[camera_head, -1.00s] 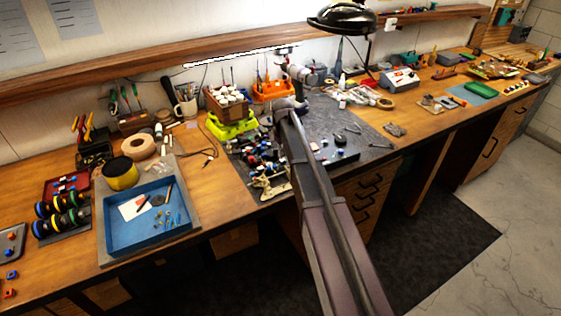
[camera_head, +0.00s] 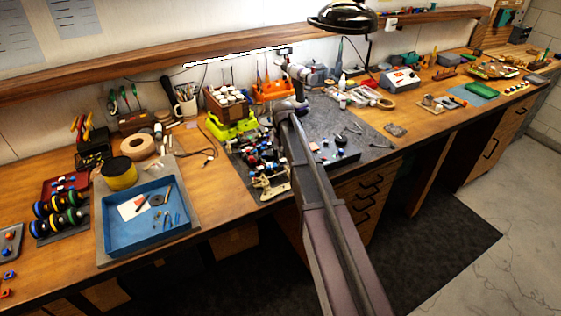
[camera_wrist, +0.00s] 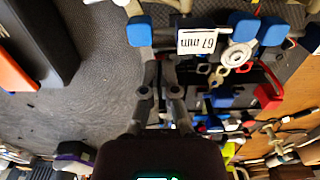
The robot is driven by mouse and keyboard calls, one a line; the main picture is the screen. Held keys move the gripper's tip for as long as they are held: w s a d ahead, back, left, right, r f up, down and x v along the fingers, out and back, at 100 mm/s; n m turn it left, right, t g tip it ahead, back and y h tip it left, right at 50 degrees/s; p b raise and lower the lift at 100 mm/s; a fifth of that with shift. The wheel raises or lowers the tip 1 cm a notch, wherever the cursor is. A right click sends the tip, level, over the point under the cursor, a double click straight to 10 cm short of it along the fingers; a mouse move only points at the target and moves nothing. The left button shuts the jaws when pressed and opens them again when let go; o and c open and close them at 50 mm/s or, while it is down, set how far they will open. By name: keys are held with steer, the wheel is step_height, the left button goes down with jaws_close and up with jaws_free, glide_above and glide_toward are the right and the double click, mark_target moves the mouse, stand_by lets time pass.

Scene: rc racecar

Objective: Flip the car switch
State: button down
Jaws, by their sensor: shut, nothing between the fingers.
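The car parts (camera_head: 262,163) form a dark cluster with red, blue and white pieces on the grey mat, left of my arm in the head view. In the wrist view a dark assembly (camera_wrist: 240,82) with blue and red parts lies right of my fingers. A white "67 mm" tag (camera_wrist: 197,42) sits above it. My gripper (camera_wrist: 160,68) is shut and empty, its fingertips close to the tag's lower left; contact cannot be told. In the head view my arm hides the fingers. I cannot pick out the switch for certain.
The grey mat (camera_head: 345,120) has some free room right of my arm. A yellow-green stand (camera_head: 230,127) and an orange holder (camera_head: 272,91) stand behind the car parts. A black lamp (camera_head: 340,18) hangs above. A blue tray (camera_head: 120,240) lies at left.

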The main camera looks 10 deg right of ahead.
steer(key=shift+f+b, duration=0.4)
steer(key=shift+f, duration=0.05)
stand_by(0.3)
steer(key=shift+r, duration=0.15)
steer(key=shift+r+p, duration=3.45)
steer(key=shift+p, duration=0.15)
steer(key=shift+s, duration=0.1)
steer(key=s+m, duration=0.3)
steer(key=s, duration=2.6)
steer(key=shift+a+m, duration=0.15)
steer(key=shift+m, duration=0.15)
steer(key=shift+w, duration=0.1)
